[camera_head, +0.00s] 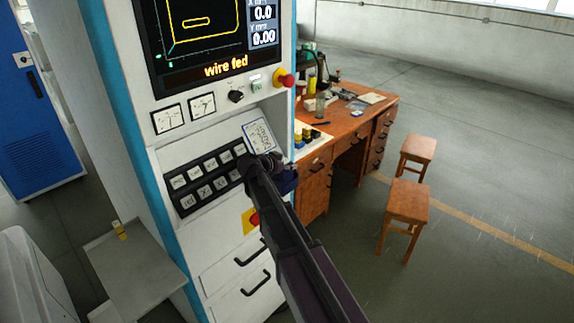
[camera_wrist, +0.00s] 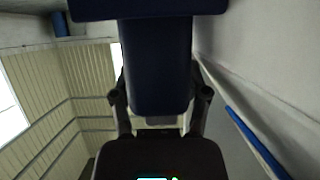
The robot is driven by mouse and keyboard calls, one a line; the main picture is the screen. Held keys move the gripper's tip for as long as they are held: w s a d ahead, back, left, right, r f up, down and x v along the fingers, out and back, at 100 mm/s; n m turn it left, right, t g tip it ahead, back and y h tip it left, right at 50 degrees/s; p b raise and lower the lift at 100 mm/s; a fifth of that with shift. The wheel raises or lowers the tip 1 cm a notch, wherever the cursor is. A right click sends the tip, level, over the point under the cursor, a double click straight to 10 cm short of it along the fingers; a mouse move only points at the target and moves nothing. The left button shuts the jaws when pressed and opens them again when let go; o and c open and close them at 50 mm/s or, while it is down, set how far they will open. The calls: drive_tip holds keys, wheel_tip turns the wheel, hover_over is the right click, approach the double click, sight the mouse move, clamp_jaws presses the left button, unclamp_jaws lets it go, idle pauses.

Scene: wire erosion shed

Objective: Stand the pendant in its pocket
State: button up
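My gripper (camera_head: 266,165) is at the end of the dark arm, in front of the machine's sloping key panel in the head view. A dark blue block, taken to be the pendant (camera_head: 288,181), shows at its right. In the wrist view the pendant (camera_wrist: 158,65) is large, with a wider part at the top. The fingers of my gripper (camera_wrist: 160,92) flank its narrower body closely on both sides, so it looks gripped. Its buttons or face are not visible. I cannot make out the pocket in either view.
The white machine cabinet with blue edging (camera_head: 150,150) carries a screen, a key panel (camera_head: 205,180) and a red stop button (camera_head: 285,78). A cluttered wooden desk (camera_head: 345,130) and two stools (camera_head: 407,205) stand to the right. A grey tray (camera_head: 135,275) is lower left. Open floor lies at right.

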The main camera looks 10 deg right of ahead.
drive_tip(key=shift+r, duration=0.2)
idle(0.3)
drive_tip(key=shift+s+a+r+p, duration=0.15)
drive_tip(key=shift+a+p, duration=0.05)
drive_tip(key=shift+p, duration=0.15)
drive_tip(key=p+v, duration=0.4)
drive_tip(key=v, duration=0.7)
drive_tip(key=shift+p, duration=0.35)
drive_tip(key=shift+s+a, duration=0.1)
drive_tip(key=shift+s, duration=0.1)
